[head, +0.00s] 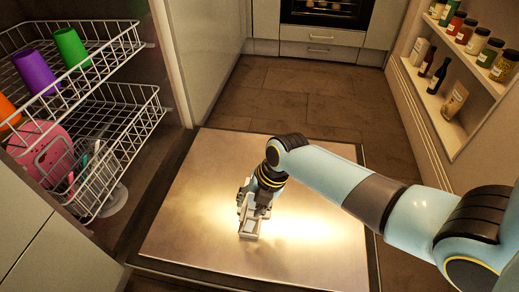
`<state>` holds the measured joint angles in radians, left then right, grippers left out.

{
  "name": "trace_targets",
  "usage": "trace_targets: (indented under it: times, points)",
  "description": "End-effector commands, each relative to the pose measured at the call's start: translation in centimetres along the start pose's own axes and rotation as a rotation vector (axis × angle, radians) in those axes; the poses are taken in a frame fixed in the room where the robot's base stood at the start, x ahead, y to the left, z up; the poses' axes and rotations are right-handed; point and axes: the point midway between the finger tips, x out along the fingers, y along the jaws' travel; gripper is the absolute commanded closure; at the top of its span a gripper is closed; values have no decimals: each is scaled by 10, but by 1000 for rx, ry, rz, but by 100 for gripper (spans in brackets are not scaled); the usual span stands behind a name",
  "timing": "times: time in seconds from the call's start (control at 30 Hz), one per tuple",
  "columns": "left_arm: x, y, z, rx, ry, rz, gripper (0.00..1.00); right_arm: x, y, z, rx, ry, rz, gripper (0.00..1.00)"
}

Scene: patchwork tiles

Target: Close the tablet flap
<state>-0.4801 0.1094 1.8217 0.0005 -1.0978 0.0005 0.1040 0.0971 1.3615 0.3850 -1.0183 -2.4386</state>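The dishwasher door (190,222) lies folded down, its metal inner face up. A small grey tablet compartment (249,229) sits near the middle of it, with a pale rectangular inside showing. My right gripper (254,210) points down right at the far side of this compartment and overlaps it in the picture. The gripper and the compartment parts are similar in colour, so the flap's exact position and any contact are unclear. The spread of the fingers is too small to make out. My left gripper is not in view.
Two wire racks (110,45) are pulled out at the left, holding green (71,48), purple (34,72) and orange cups and a pink item (42,150). Shelves with jars and bottles (440,75) stand at the right. The rest of the door surface is clear.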

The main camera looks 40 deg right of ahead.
Motion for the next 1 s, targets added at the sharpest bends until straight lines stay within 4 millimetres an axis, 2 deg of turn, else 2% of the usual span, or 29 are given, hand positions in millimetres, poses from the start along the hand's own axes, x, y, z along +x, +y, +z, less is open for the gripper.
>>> trace_targets:
  times: [0.2,0.4,0.57,0.87,1.0]
  points:
    - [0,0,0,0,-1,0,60,-47,0,1,-3,-3,1,65]
    - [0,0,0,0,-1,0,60,-74,0,0,-2,-1,0,65]
    - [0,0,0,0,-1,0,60,-81,0,0,-1,-1,0,65]
    - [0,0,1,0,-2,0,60,-81,0,0,14,0,0,65]
    - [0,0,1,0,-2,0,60,-81,0,0,162,-1,1,65]
